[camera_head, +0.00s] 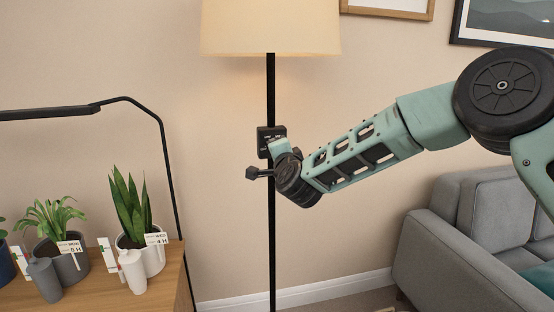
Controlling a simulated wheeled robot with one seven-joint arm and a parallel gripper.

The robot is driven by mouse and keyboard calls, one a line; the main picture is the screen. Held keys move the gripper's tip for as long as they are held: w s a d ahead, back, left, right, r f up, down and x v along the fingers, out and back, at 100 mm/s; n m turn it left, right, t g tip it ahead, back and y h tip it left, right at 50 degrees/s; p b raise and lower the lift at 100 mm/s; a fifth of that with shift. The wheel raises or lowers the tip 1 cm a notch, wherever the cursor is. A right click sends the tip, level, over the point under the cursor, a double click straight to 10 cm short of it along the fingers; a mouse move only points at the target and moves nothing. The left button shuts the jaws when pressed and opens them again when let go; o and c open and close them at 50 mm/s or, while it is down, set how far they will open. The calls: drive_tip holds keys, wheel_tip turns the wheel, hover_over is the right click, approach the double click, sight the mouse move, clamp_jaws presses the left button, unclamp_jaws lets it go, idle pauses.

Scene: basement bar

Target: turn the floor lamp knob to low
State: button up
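The floor lamp has a lit cream shade (270,27) on a thin black pole (271,240). A small black control box (265,136) with tiny pale markings is fixed to the pole below the shade; the markings are too small to read. My gripper (258,173) is at the end of the green arm, just below the box and in front of the pole. Part of the wrist overlaps the box's lower edge. The knob itself cannot be made out; the wrist may hide it. The fingers are small and partly hidden, so contact and opening are unclear.
A wooden table (172,285) at the lower left holds potted plants (131,205) and small bottles (131,271). A black desk-lamp arm (150,110) reaches over it. A grey sofa (455,255) stands at the right. Framed pictures (505,22) hang on the wall.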

idle(0.4)
drive_tip(key=o, duration=1)
drive_tip(key=shift+s, duration=0.1)
drive_tip(key=b+v, duration=0.2)
drive_tip(key=v, duration=1.5)
drive_tip(key=shift+s+d+b, duration=0.1)
drive_tip(key=shift+d+b, duration=0.05)
drive_tip(key=shift+b, duration=0.25)
drive_tip(key=shift+r, duration=0.1)
